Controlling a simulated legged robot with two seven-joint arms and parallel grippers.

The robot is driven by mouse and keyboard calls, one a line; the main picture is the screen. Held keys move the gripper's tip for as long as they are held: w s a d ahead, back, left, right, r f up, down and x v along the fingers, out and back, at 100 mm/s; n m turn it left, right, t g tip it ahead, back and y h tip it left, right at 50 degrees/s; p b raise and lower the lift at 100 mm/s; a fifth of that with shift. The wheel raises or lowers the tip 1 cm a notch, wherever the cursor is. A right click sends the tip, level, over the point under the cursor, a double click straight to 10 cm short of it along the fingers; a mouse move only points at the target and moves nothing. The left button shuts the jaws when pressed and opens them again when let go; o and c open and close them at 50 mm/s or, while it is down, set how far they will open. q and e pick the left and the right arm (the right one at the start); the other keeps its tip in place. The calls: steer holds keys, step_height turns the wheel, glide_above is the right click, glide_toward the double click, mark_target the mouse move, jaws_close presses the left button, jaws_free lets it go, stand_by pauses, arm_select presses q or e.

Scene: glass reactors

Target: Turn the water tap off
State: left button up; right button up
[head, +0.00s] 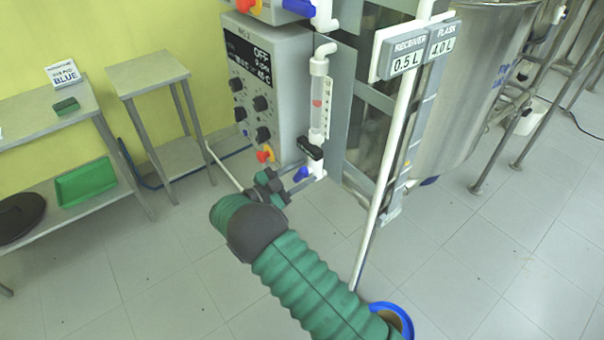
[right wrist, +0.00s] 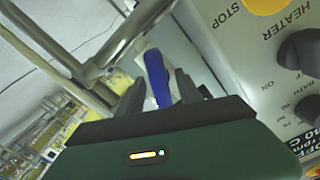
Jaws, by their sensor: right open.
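The water tap has a blue handle (head: 301,174) on the white pipework below a clear flow tube (head: 319,100) with a red float. In the right wrist view the blue handle (right wrist: 156,78) stands between the two dark fingers, with pale pipe behind it. My right gripper (head: 297,176) is open around the handle, one finger on each side. A gap shows beside the fingers, though I cannot tell whether either touches the handle. The lower part of the handle is hidden by the gripper body in the wrist view. My left gripper is not in view.
A grey control box (head: 268,85) with black knobs and an OFF display stands left of the pipe. A white upright pole (head: 392,150) stands right of the tap. Two grey side tables are at left.

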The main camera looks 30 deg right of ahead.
steer(key=shift+a+r, duration=0.15)
steer(key=shift+a, duration=0.1)
steer(key=shift+c, duration=0.4)
jaws_close()
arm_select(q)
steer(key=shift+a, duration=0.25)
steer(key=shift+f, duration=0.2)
arm_select(e)
steer(key=m+b, duration=0.1)
steer(key=m, duration=0.1)
steer(key=m+b, duration=0.3)
steer(key=b, duration=0.1)
steer(key=shift+s+d+f+m, duration=0.1)
steer(key=shift+s+f+m, duration=0.1)
steer(key=shift+f+m, duration=0.2)
steer(key=m+b, duration=0.4)
steer(key=shift+s+f+m+b, duration=0.1)
steer(key=shift+f+m+b, duration=0.05)
steer(key=shift+m+b, duration=0.25)
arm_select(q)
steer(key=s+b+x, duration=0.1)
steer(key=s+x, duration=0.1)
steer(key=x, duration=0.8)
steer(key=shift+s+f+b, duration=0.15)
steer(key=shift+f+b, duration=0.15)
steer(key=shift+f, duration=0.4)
arm_select(e)
steer(key=shift+m, duration=0.9)
